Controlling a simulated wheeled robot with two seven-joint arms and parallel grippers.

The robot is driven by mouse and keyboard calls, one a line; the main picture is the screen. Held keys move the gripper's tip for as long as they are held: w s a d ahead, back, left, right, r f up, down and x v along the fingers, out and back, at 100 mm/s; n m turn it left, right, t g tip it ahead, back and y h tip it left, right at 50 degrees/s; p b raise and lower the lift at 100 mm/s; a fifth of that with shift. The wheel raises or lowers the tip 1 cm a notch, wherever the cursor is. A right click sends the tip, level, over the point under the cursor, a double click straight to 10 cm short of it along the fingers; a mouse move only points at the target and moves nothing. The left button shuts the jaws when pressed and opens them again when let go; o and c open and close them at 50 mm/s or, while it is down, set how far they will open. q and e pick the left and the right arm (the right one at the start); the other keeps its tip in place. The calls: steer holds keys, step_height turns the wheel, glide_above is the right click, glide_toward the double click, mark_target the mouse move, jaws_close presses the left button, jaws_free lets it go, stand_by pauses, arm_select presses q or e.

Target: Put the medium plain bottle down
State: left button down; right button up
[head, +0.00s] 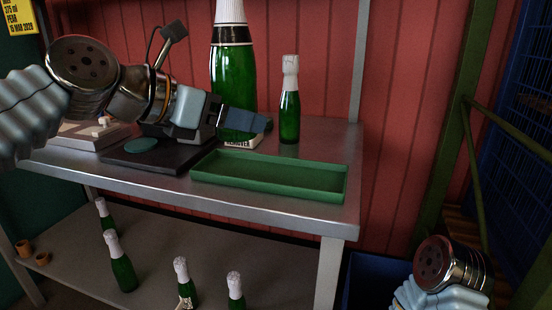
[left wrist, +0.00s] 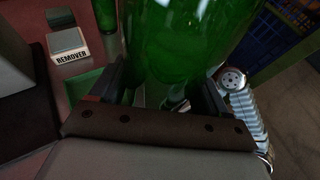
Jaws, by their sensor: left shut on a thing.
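The medium plain bottle (head: 232,75) is green, without a visible body label, with a white foil top and a dark band below it. In the left wrist view the bottle's green glass (left wrist: 185,40) fills the space between the two fingers. The bottle's base is partly hidden, so I cannot tell whether it touches the table. My right arm is low at the right, but its gripper is out of view.
A green tray (head: 270,190) lies at the front of the metal table (head: 335,212). A small green bottle (head: 289,115) stands behind it. A block marked "REMOVER" (left wrist: 70,56) is close to the left gripper. A dark pad (head: 165,160) lies left. Several small bottles stand on the lower shelf (head: 75,235).

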arm_select(q)
steer(key=w+a+x, duration=0.1)
steer(key=x, duration=0.4)
steer(key=b, duration=0.1)
glide_above(270, 175)
step_height(270, 175, down, 5)
steer(key=shift+s+a+f, duration=0.1)
steer(key=shift+a+f, duration=0.05)
step_height(270, 175, down, 3)
steer(key=shift+r+b, duration=0.15)
steer(key=shift+b, duration=0.4)
steer(key=shift+f, duration=0.3)
steer(key=shift+f, duration=0.25)
